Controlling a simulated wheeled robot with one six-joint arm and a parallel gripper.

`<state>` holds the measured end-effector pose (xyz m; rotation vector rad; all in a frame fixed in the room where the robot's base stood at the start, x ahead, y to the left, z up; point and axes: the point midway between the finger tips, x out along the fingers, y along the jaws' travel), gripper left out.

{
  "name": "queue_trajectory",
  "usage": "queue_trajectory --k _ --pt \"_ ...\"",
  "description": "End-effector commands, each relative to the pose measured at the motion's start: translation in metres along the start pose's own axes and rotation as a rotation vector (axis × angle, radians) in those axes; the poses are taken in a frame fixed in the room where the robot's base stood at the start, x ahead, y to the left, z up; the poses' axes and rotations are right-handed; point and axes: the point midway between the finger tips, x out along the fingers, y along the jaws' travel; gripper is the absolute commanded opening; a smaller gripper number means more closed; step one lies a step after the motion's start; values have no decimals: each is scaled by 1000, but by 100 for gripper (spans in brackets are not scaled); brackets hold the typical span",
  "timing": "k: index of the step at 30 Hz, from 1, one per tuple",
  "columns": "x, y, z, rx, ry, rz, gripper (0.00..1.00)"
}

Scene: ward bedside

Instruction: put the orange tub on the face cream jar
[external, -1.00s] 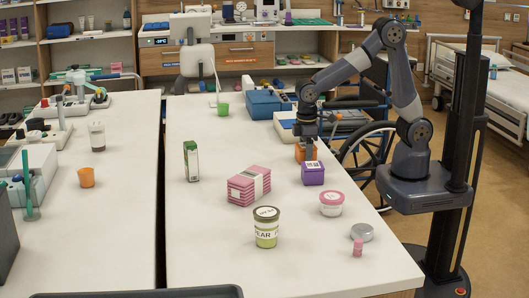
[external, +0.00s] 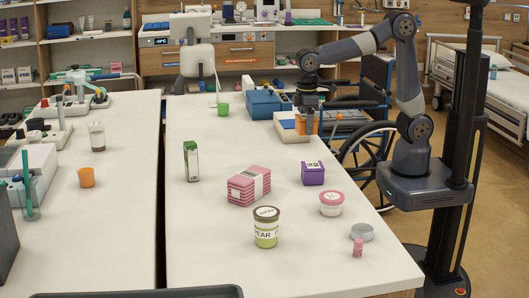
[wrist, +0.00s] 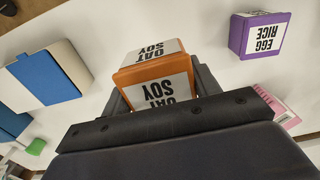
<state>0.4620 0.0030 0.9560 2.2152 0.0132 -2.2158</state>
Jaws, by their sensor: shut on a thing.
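My gripper (external: 306,112) is shut on the orange tub (external: 305,126) and holds it up above the far right part of the table. In the wrist view the orange tub (wrist: 150,77) sits between the two fingers, with "OAT SOY" on its white labels. A white jar with a pink lid (external: 331,204), which looks like the face cream jar, stands near the right table edge. Its label is too small to read. Nothing rests on its lid. My gripper is well behind it and a little to its left.
A purple tub (external: 313,174) stands between my gripper and the pink-lidded jar. A pink packet stack (external: 249,186), a green-filled jar (external: 266,230), a grey tin (external: 362,232) and a small pink bottle (external: 357,248) stand nearby. Blue-and-white boxes (external: 264,104) lie at the back.

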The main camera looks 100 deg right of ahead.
Motion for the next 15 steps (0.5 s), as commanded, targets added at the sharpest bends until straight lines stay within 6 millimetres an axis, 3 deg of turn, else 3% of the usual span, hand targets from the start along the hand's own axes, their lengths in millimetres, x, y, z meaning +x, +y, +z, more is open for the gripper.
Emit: queue_trajectory --k 5,10,15 --pt "-17 -39 -20 -8 -1 0 30" --pt "-36 -112 -43 -10 -2 0 30" --pt "-49 -197 -52 -6 -1 0 30"
